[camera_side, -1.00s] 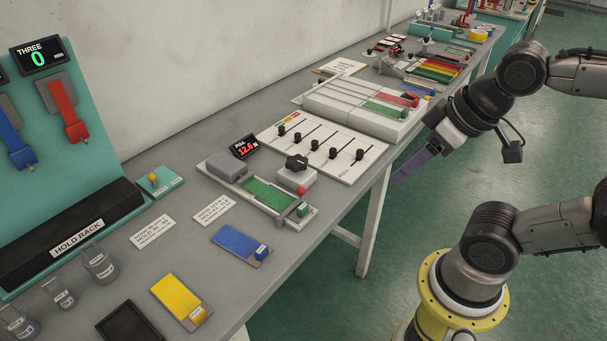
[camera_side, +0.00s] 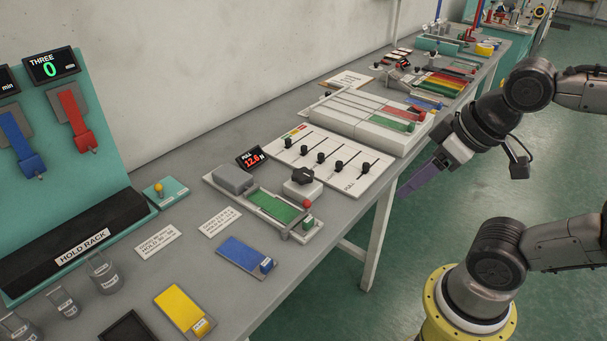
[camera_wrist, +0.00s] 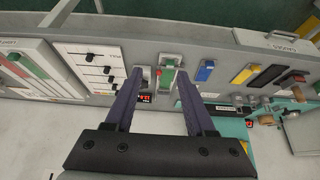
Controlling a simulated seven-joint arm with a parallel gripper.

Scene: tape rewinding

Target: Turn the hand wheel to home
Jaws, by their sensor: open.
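A black lobed knob (camera_side: 302,175), which looks like the hand wheel, sits on a small white block (camera_side: 303,189) beside a green strip (camera_side: 276,206) in a tray. A red ball (camera_side: 307,204) stands close in front of it. I cannot read any home mark on it. My gripper (camera_side: 405,190) is off the bench's front edge at right, well apart from the knob, with purple fingers. In the wrist view its two fingers (camera_wrist: 158,72) are apart with nothing held between them, and the green strip (camera_wrist: 166,77) shows beyond the gap.
A display reading PULL 12.6 (camera_side: 252,158) stands behind the tray. A slider panel (camera_side: 330,160) is to its right. Blue (camera_side: 245,254) and yellow (camera_side: 184,309) pads lie in front. A teal hold rack (camera_side: 62,150) stands at left. Space over the aisle is free.

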